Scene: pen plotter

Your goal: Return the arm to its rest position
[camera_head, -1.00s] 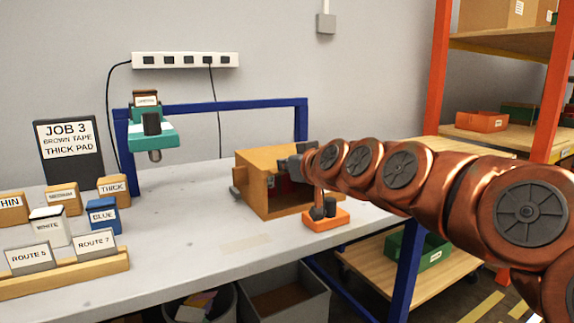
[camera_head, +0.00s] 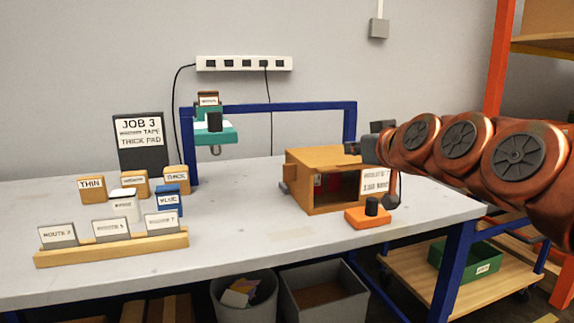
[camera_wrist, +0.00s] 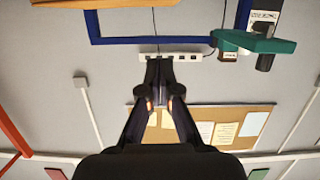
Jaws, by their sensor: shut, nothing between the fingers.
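My arm reaches in from the right edge of the head view, its copper links running left. My gripper (camera_head: 352,148) is at its end, small and partly seen, by the upper right of the brown wooden box (camera_head: 312,197). I cannot tell whether it touches the box. In the wrist view my gripper's dark fingers (camera_wrist: 159,68) are together, with nothing between them. The wrist picture is upside down, with the wall and power strip (camera_wrist: 190,57) beyond the fingers.
The open-fronted box and an orange block with a black knob (camera_head: 368,217) stand on the grey table (camera_head: 240,235). The blue frame (camera_head: 290,107) carries a teal head (camera_head: 215,137). Labelled blocks and a card rack (camera_head: 110,250) are at left. An orange shelf post (camera_head: 500,80) is at right.

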